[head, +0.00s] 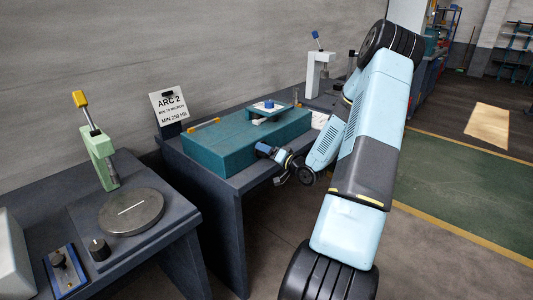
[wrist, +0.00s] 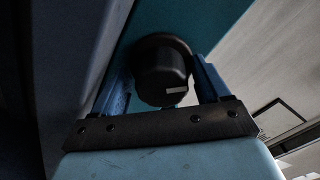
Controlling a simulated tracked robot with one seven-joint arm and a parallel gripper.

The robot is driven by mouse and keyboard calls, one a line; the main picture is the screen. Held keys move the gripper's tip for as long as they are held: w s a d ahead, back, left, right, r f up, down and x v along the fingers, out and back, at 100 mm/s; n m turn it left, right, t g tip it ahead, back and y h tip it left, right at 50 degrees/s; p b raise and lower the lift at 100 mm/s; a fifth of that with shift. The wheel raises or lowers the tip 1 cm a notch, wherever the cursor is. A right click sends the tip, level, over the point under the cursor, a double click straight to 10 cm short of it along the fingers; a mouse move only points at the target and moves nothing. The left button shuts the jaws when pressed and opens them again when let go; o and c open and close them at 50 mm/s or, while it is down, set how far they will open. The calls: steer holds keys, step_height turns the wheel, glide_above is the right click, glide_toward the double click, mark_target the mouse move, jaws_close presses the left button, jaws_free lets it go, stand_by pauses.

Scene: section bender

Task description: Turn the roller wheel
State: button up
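The roller wheel, seen as a black round knob (wrist: 160,75) with a small white mark, stands out from a teal face in the wrist view. The teal machine block (head: 225,147) sits on a dark bench in the head view. My gripper (wrist: 162,66) has its two blue fingers on either side of the knob, with a narrow gap showing at each side. In the head view my gripper (head: 264,150) is at the block's front face, and it hides the knob there.
A blue-topped piece (head: 267,106) is on the block. At left, another bench holds a round grey plate (head: 131,211) and a green lever stand (head: 100,150). Open floor lies at right.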

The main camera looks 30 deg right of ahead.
steer(key=v, duration=1.3)
steer(key=shift+s, duration=0.4)
steer(key=shift+w, duration=0.1)
